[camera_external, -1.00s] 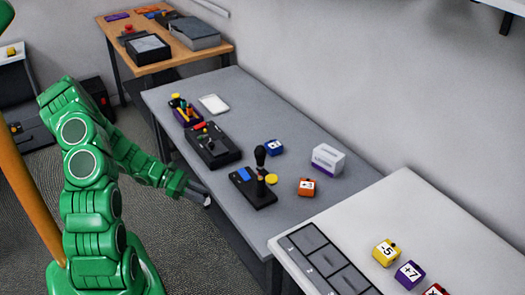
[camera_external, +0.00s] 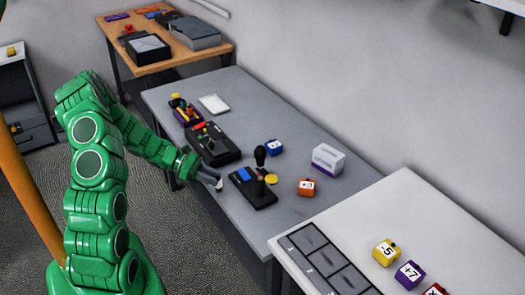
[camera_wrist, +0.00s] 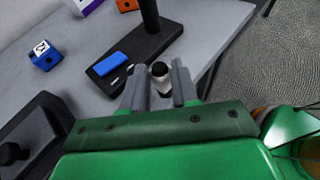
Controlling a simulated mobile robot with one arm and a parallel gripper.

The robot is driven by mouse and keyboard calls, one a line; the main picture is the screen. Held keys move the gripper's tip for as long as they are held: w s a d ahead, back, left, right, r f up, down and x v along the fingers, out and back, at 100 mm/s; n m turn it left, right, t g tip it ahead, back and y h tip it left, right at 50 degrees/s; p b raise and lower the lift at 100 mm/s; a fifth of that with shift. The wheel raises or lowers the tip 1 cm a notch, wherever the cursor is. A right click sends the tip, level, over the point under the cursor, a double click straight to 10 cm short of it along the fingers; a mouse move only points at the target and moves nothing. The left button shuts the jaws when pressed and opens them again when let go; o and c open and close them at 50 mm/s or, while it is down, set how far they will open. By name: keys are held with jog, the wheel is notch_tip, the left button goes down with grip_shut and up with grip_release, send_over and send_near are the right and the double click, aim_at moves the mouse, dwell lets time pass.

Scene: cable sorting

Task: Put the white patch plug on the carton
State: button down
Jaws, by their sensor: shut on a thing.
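The white patch plug (camera_wrist: 162,82) is a small white piece with a dark tip. It is between the two fingers of my gripper (camera_wrist: 159,90), which is shut on it. In the external view my gripper (camera_external: 213,179) is at the grey table's near edge, with the white plug (camera_external: 219,185) just showing at its tip. The carton (camera_external: 327,159) is a white box with a purple label, toward the far right of the grey table, well away from my gripper. Only a corner of it (camera_wrist: 84,6) shows in the wrist view.
A black stand with an upright post (camera_external: 254,186) and a blue piece lies between my gripper and the carton. Blue (camera_external: 274,147) and orange (camera_external: 306,187) cubes sit near the carton.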

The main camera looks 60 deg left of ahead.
jog(key=w+d+r, duration=0.4)
jog(key=w+r, duration=0.2)
jog(key=w, duration=0.4)
jog(key=w+d+r, duration=0.4)
jog(key=w+r, duration=0.2)
jog(key=w, duration=0.3)
jog(key=w+d+r, duration=0.4)
jog(key=w+r, duration=0.3)
jog(key=w, duration=0.3)
send_over(323, 152)
jog(key=shift+w+f, duration=0.15)
jog(key=shift+f, duration=6.5)
jog(key=c, duration=0.9)
grip_release()
jog(key=shift+f, duration=0.1)
jog(key=shift+o, duration=0.2)
